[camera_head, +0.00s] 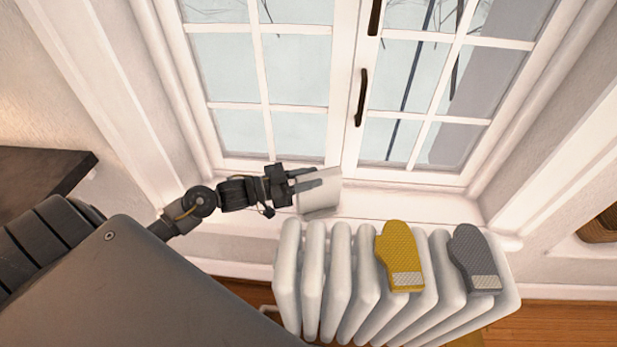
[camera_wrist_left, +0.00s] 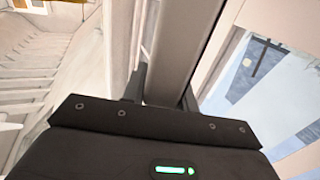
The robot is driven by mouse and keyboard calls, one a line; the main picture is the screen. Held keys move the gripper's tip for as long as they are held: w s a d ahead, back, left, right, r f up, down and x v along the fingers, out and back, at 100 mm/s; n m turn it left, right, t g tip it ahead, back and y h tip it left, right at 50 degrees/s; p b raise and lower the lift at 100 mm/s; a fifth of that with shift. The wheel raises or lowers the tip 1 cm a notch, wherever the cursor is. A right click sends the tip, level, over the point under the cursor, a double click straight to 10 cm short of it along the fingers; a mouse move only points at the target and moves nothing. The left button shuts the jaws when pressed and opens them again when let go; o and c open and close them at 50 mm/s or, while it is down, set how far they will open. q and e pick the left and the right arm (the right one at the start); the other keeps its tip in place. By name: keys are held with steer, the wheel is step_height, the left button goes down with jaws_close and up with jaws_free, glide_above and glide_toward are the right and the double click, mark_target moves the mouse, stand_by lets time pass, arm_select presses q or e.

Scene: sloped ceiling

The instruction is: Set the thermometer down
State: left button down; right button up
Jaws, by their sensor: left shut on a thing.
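My left gripper (camera_head: 311,179) reaches in from the left, over the window sill (camera_head: 400,205). It is shut on the thermometer (camera_head: 322,195), a flat pale grey-white slab held upright between the fingers. The thermometer's lower edge is close to the sill; I cannot tell whether it touches. In the left wrist view the thermometer (camera_wrist_left: 185,45) is a grey slab running up between the dark fingers. Its face cannot be read. My right gripper is not in view.
A white radiator (camera_head: 313,275) stands below the sill. A yellow mitt (camera_head: 400,250) and a grey mitt (camera_head: 473,255) lie on its top. The closed window (camera_head: 345,90) with dark handles rises behind the sill. The sill right of the thermometer is clear. A dark shelf (camera_head: 40,172) is at left.

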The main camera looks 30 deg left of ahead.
arm_select(q)
steer(key=c, duration=1.1)
jaws_free()
steer(key=shift+f, duration=0.15)
